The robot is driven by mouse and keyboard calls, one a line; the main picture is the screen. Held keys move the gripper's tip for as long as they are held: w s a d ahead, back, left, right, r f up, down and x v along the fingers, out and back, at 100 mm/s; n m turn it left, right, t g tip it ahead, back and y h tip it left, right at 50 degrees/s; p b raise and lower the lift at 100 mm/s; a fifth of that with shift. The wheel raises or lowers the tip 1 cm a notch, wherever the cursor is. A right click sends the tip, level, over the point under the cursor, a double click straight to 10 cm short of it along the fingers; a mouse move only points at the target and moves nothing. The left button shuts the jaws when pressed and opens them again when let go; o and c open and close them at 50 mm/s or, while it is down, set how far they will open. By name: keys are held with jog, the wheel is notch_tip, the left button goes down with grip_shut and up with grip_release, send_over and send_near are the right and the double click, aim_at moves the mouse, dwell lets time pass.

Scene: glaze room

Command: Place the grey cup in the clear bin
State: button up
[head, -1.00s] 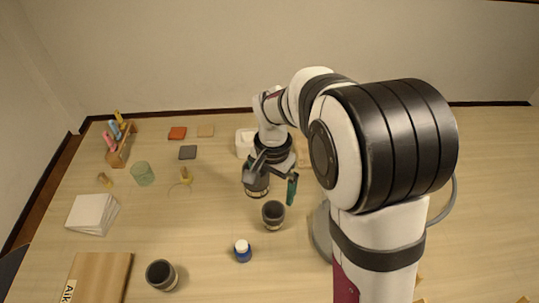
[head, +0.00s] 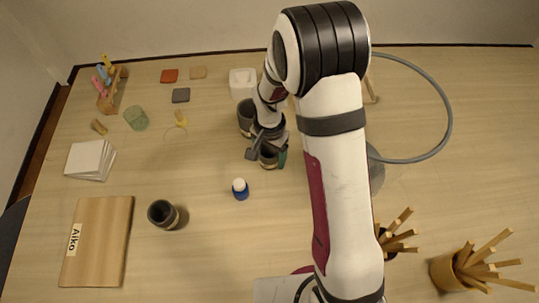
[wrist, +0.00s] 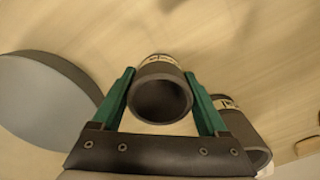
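Three similar dark grey cups with a pale band stand upright on the table. My gripper (wrist: 160,73) is lowered at one grey cup (wrist: 162,97), with a green finger on either side and its open mouth facing the wrist camera. The fingers look spread, with at most narrow gaps beside the cup. In the head view this cup (head: 268,160) is partly hidden by my gripper. A second cup (head: 246,112) stands just behind, and also shows beside the right finger (wrist: 243,140). A third cup (head: 163,214) stands at front left. A translucent greenish container (head: 136,119), perhaps the clear bin, stands at left.
A blue jar with a white lid (head: 240,189) stands in front of my gripper. A white square container (head: 243,83) is behind. White tiles (head: 90,160), a wooden board (head: 97,240) and a tool rack (head: 112,91) are at left. Pots of sticks (head: 450,272) stand at front right.

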grip_shut()
notch_tip(320, 180, up, 32)
jog(key=s+d+m, duration=0.2)
jog(key=d+m, duration=0.1)
jog(key=d, duration=0.7)
jog(key=s+d+m, duration=0.2)
jog(key=d+m, duration=0.1)
jog(key=d, duration=0.7)
notch_tip(320, 180, down, 28)
jog(key=shift+f, duration=0.2)
